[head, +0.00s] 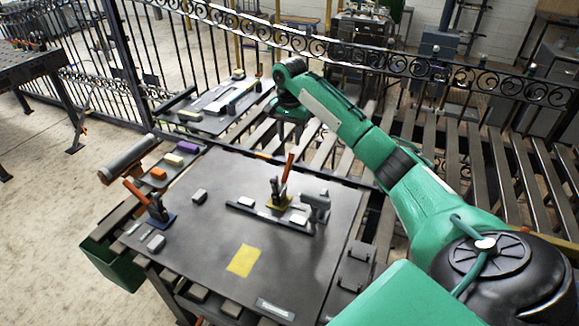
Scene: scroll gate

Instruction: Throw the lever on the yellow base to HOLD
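No HOLD marking is readable at this size. My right arm comes in from the right and reaches over the far side of the worktop. My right gripper (290,116) is at its end, beyond the lever and apart from it; its fingers are too small and dark to tell open from shut. My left gripper is not in view.
A grey fixture (316,203) and a dark bar (262,216) are close to the yellow base. A flat yellow patch (243,260) lies in front. An iron fence (430,68) runs behind.

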